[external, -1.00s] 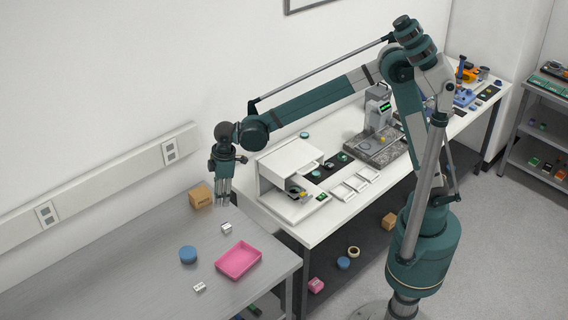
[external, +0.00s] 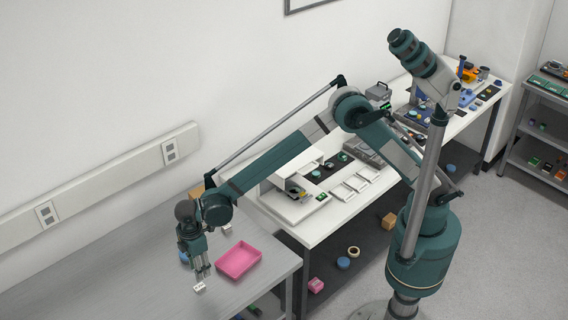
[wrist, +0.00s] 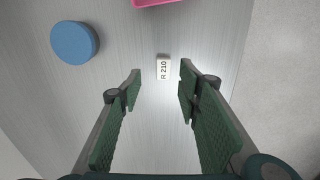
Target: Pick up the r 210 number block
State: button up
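In the external view the block (external: 199,287) is near the front of the table, just below my gripper (external: 204,273). In the wrist view my gripper (wrist: 160,72) is open, with the block seen between and slightly beyond its fingertips. Nothing is between the fingers. I cannot tell exactly how high the fingertips are above the block.
A pink tray (external: 222,266) is close to the right of my gripper; its edge shows in the wrist view (wrist: 150,2). A blue round object (wrist: 74,42) is to the left. Another small white block (external: 227,229) lies farther back. The table's (external: 120,285) left part is clear.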

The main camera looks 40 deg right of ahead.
aim_at(201, 285)
jog(key=shift+s+a+f, duration=0.2)
jog(key=shift+f, duration=0.15)
jog(key=shift+f, duration=1.15)
jog(key=shift+f, duration=0.15)
jog(key=shift+s+a+f, duration=0.15)
jog(key=shift+f, duration=2.3)
jog(key=shift+c, duration=0.7)
jog(key=c, duration=0.7)
